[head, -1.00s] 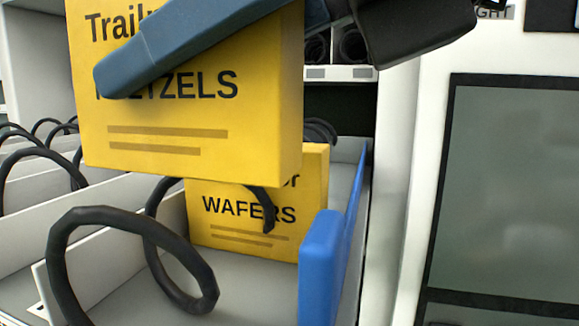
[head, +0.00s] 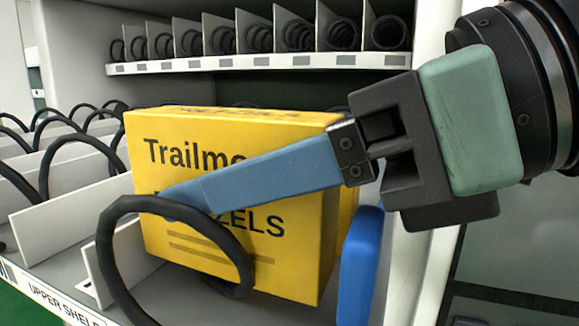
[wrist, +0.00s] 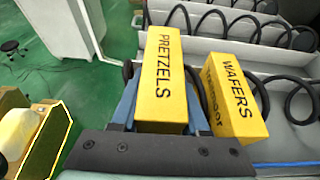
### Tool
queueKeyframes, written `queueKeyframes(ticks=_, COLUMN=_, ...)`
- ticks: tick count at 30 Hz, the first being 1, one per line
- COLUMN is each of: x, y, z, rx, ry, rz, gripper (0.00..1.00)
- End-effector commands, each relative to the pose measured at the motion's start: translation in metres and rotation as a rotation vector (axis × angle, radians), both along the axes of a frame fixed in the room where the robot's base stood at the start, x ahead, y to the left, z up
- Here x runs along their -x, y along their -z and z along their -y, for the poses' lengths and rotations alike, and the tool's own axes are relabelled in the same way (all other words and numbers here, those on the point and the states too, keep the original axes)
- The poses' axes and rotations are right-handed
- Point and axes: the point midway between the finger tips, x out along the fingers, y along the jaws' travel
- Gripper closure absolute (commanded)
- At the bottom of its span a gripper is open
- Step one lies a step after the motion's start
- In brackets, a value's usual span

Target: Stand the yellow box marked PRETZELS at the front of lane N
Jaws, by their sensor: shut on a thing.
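The yellow PRETZELS box (head: 295,238) is upright at the front of a lane on the upper shelf. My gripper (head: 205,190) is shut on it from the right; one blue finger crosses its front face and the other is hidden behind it. The wrist view shows the box (wrist: 160,85) between both fingers. The yellow WAFERS box (wrist: 235,95) stands deeper in the lane, a small gap away; in the head view it is nearly hidden. The PRETZELS box's underside is low, near the lane floor; I cannot tell whether it touches. No lane letter is readable.
A black coil (head: 106,262) loops in front of the box's lower left. A blue upright piece (head: 361,265) stands close on the right. White dividers (head: 70,205) and coils lie left. A higher shelf (head: 255,62) runs behind.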

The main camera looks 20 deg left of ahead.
Motion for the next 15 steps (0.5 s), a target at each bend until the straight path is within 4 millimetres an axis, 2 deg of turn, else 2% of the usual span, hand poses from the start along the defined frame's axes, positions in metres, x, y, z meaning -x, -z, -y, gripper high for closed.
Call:
queueKeyframes(ticks=12, x=0.0000, y=0.0097, z=0.0000, rx=0.000, ry=0.000, rz=0.000, gripper=1.00)
queueKeyframes(ticks=13, x=0.0000, y=0.0100, z=0.0000, rx=0.000, ry=0.000, rz=0.000, gripper=0.50)
queueKeyframes(ticks=15, x=0.0000, y=0.0100, z=0.0000, rx=0.001, ry=0.000, rz=0.000, gripper=0.37)
